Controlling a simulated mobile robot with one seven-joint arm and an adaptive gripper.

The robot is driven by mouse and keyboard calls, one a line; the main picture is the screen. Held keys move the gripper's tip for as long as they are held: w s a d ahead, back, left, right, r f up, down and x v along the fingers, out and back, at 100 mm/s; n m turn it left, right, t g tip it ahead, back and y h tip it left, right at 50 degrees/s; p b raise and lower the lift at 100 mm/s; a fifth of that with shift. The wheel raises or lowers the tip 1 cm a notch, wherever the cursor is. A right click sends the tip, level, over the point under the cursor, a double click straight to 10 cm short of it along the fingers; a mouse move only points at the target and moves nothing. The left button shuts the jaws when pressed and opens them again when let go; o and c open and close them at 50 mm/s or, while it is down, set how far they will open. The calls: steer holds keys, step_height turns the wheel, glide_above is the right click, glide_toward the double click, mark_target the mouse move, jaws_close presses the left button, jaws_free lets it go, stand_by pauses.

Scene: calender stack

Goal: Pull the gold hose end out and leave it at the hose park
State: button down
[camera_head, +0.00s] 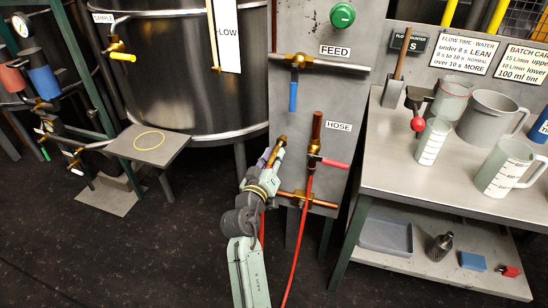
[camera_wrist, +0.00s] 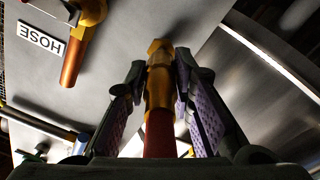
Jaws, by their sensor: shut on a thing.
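The gold hose end (camera_head: 281,143) is held by my gripper (camera_head: 273,160) in front of the grey panel, left of the HOSE label (camera_head: 339,126). In the wrist view the gold hose end (camera_wrist: 159,85) points away from me between the two purple-padded fingers of my gripper (camera_wrist: 160,100), with red hose (camera_wrist: 158,135) below it. The tip is free and apart from the copper pipe (camera_wrist: 74,60) beside the HOSE label (camera_wrist: 40,38). In the head view this copper pipe (camera_head: 316,126) stands upright right of the hose end. No part is labelled as the hose park.
A red valve lever (camera_head: 335,164) and a horizontal copper pipe (camera_head: 308,201) are close by on the right. A blue-handled FEED valve (camera_head: 293,95) is above. A steel tank (camera_head: 195,80) and a small grey shelf (camera_head: 150,145) stand left; a bench (camera_head: 430,165) with jugs stands right.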

mark_target(269, 167)
steer(key=shift+x, duration=1.4)
steer(key=c, duration=1.3)
jaws_free()
steer(key=o, duration=0.3)
steer(key=shift+o, duration=0.2)
steer(key=shift+b+v, duration=0.7)
steer(key=shift+v, duration=2.8)
